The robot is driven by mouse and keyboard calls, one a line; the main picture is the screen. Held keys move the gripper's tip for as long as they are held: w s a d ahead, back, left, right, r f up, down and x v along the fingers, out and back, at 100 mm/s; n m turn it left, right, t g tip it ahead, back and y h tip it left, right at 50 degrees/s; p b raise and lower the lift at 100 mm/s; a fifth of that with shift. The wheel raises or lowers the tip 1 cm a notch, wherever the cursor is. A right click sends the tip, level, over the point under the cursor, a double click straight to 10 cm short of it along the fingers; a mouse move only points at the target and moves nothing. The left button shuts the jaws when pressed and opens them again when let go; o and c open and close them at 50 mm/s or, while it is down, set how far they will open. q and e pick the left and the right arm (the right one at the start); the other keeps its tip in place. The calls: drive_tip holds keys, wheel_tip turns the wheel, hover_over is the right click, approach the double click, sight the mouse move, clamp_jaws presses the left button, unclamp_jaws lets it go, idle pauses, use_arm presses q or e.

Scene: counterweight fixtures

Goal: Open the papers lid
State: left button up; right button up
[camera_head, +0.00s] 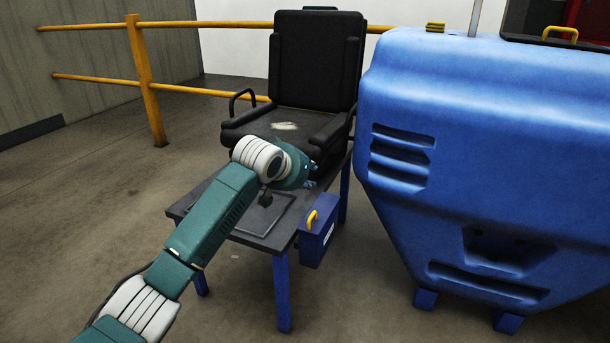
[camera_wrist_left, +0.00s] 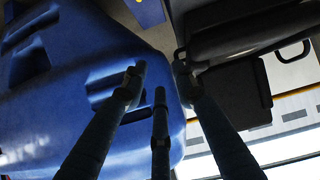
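A small blue box (camera_head: 316,240) with a yellow handle (camera_head: 312,220) and a white label hangs at the right side of the dark table; it may be the one with the papers lid, but I cannot read the label. A blue piece with a yellow bit (camera_wrist_left: 148,10) shows at the top edge of the left wrist view. My left gripper (camera_head: 308,182) is above the table, in front of the chair and above the box, mostly hidden behind my wrist. In the left wrist view its fingers (camera_wrist_left: 158,80) are spread with nothing between them. My right gripper is not in view.
A black chair (camera_head: 315,62) stands at the table's (camera_head: 252,238) back. A large blue counterweight body (camera_head: 480,130) fills the right and also shows in the left wrist view (camera_wrist_left: 60,90). A yellow railing (camera_head: 140,85) runs behind. The floor at the left is clear.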

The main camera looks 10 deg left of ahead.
use_arm(q)
drive_tip(key=shift+s+a+r, duration=0.2)
drive_tip(key=shift+s+r, duration=0.05)
drive_tip(key=shift+s, duration=0.15)
